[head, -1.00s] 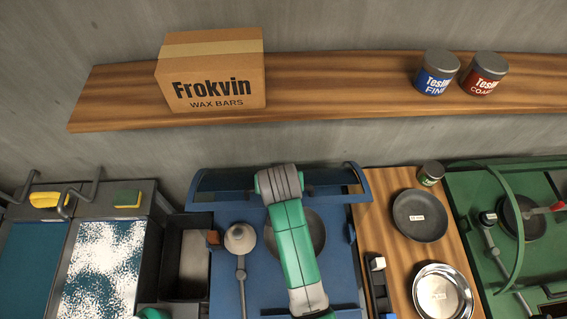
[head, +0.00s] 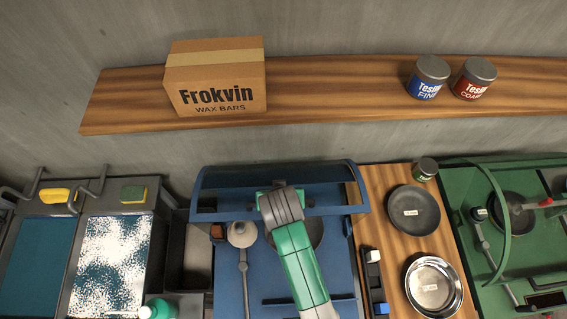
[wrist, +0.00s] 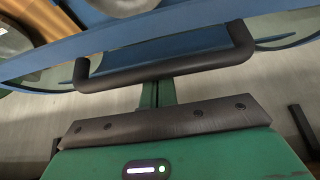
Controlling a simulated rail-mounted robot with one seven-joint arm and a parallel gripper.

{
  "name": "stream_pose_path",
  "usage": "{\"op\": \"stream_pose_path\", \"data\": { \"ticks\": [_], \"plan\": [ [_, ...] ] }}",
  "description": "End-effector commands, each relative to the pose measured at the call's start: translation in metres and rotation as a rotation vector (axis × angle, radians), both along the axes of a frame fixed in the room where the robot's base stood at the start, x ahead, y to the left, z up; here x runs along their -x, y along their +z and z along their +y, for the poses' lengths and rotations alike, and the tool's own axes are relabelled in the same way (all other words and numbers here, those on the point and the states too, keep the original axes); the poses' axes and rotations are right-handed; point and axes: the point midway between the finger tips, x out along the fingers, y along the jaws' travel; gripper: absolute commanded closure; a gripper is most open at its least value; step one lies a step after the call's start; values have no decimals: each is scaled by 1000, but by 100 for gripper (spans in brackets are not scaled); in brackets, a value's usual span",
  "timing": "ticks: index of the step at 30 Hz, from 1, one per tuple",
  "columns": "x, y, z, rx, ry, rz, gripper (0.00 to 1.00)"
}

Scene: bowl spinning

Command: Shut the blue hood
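The blue hood (head: 226,181) is raised at the back of the blue bowl-spinning machine (head: 228,275), a curved panel in a blue frame. In the wrist view the hood's blue edge (wrist: 215,35) crosses the top, with a black bar handle (wrist: 165,75) in front of it. My gripper (head: 272,194) is at the middle of the hood in the head view, where my arm hides part of the handle. In the wrist view, a narrow green finger part of my gripper (wrist: 158,92) reaches the middle of the handle. The fingertips are hidden, so I cannot tell whether they grip it.
A wooden shelf (head: 330,105) above holds a wax box (head: 215,82) and two tins (head: 427,79). Right of the machine, a wooden counter (head: 376,210) carries a dark bowl (head: 412,211) and a shiny bowl (head: 433,286). A green machine (head: 480,185) stands farther right.

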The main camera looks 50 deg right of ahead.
Motion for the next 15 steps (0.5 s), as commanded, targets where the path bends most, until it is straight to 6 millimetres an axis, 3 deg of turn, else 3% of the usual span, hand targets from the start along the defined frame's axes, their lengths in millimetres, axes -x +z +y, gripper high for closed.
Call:
{"op": "stream_pose_path", "data": {
  "ticks": [7, 15],
  "plan": [
    [21, -1, 19, -3, 2, 8, 100],
    [25, -3, 24, -3, 0, 5, 100]
  ]
}}
